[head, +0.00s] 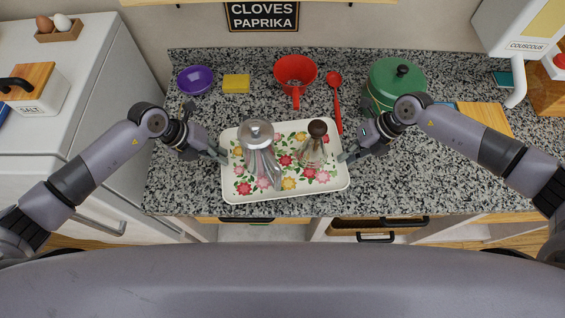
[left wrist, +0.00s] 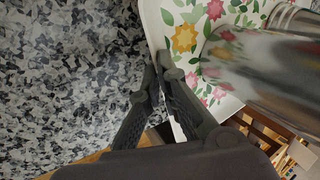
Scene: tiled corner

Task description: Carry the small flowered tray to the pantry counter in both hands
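The small flowered tray (head: 232,187) is cream with red, pink and yellow flowers and lies level over the speckled counter; I cannot tell if it touches it. A shiny metal pot with a lid (head: 262,155) and a brown-topped glass bottle (head: 313,148) stand on it. My left gripper (head: 222,156) is at the tray's left edge. In the left wrist view its fingers (left wrist: 163,68) are closed together on the tray rim (left wrist: 150,22). My right gripper (head: 345,157) is at the tray's right edge, its fingertips at the rim and apparently closed on it.
Behind the tray on the counter (head: 190,190) are a purple bowl (head: 195,80), a yellow sponge (head: 236,83), a red strainer (head: 294,72) and a red ladle (head: 336,100). A green lidded pot (head: 393,82) stands close behind my right gripper. Bare counter lies left and right of the tray.

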